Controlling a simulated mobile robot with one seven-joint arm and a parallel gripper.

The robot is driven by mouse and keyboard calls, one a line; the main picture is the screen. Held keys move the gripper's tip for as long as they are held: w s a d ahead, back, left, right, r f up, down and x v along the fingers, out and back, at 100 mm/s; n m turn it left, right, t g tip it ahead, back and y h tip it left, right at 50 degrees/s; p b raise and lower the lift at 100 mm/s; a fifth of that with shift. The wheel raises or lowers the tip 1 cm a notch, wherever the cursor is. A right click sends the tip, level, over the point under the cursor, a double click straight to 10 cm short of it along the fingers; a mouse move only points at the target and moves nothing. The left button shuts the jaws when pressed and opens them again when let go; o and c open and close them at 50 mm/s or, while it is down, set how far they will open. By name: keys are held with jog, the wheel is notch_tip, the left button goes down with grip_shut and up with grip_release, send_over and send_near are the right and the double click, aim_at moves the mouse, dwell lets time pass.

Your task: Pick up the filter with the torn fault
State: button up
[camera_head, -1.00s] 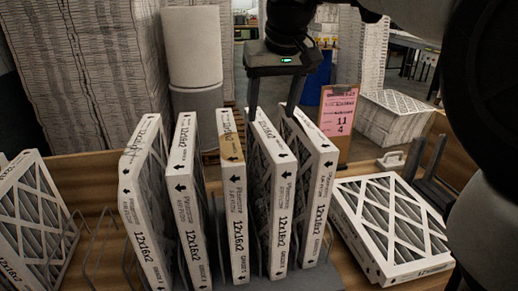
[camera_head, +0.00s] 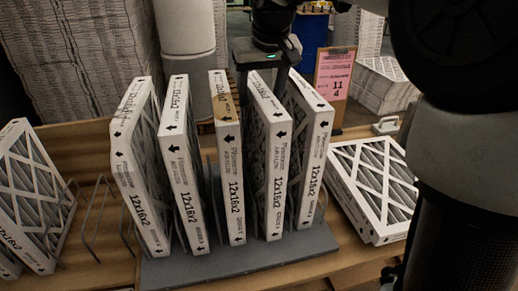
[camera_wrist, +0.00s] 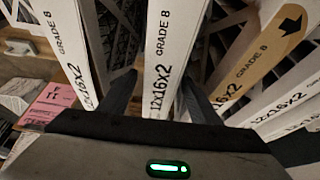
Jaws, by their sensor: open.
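Several white 12x16x2 filters stand upright in a row in a grey rack (camera_head: 240,262). My gripper (camera_head: 264,86) is open over the top of the fourth filter from the left (camera_head: 276,170), one finger on each side. In the wrist view that filter (camera_wrist: 171,50) rises between the fingers of my gripper (camera_wrist: 162,97), with gaps showing. The third filter (camera_head: 232,180) has a brown patch at its top, also seen in the wrist view (camera_wrist: 268,50). The fifth filter (camera_head: 315,155) is just right. The leftmost filter (camera_head: 138,180) has an uneven edge. I cannot make out a tear clearly.
A filter lies flat on the table at right (camera_head: 375,190); another leans at far left (camera_head: 35,195) beside empty wire holders (camera_head: 100,220). A pink card (camera_head: 334,75) stands behind the row. Gaps between neighbouring filters are narrow.

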jog(key=shift+f, duration=0.2)
dwell(0.4)
grip_shut()
dwell(0.3)
jog(key=shift+r, duration=0.1)
